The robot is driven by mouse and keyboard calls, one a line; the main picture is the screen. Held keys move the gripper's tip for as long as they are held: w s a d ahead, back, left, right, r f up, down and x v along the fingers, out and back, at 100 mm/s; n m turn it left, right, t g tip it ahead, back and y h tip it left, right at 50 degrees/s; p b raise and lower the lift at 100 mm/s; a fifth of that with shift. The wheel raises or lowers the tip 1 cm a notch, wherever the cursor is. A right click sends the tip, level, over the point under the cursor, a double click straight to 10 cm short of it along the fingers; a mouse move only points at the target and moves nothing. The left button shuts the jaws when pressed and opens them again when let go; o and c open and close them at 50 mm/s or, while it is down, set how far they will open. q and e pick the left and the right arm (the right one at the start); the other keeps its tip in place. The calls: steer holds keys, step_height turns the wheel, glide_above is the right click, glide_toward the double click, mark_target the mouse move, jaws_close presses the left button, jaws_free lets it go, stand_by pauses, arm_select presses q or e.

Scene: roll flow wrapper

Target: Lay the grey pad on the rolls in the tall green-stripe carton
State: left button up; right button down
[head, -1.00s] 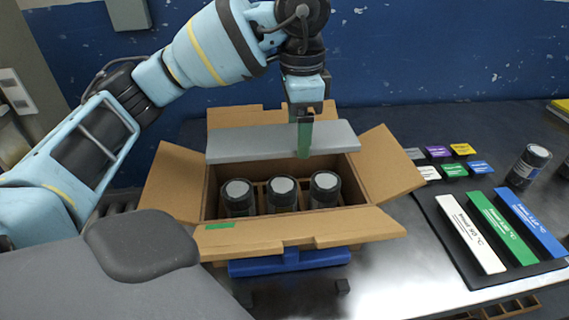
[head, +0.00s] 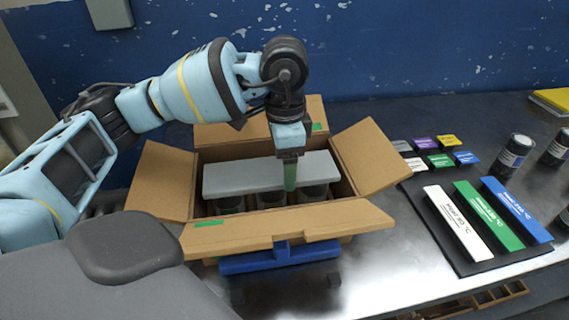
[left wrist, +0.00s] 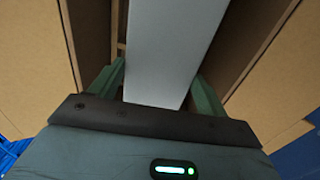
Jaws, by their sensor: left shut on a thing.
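The tall carton (head: 240,240) stands open with its flaps spread and a green stripe on its front flap. Several dark rolls (head: 272,201) stand inside it, partly hidden under the grey pad (head: 235,178). The pad is long and flat and lies within the carton's mouth, over the rolls. I cannot tell whether it touches them. My left gripper (head: 290,178) comes down from above and is shut on the pad. In the left wrist view the pad (left wrist: 170,50) runs between the two green fingers (left wrist: 155,90). My right gripper is not in view.
A blue holder (head: 280,258) is at the carton's front. To the right are small coloured labels (head: 438,160), a black mat (head: 480,258) with white, green and blue bars, and dark rolls (head: 512,155). A blue wall stands behind.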

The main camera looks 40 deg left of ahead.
arm_select(q)
steer(key=shift+f, duration=0.5)
steer(key=shift+f, duration=0.15)
steer(key=o, duration=1)
steer(key=shift+c, duration=0.2)
step_height(320, 180, up, 12)
steer(key=p, duration=0.1)
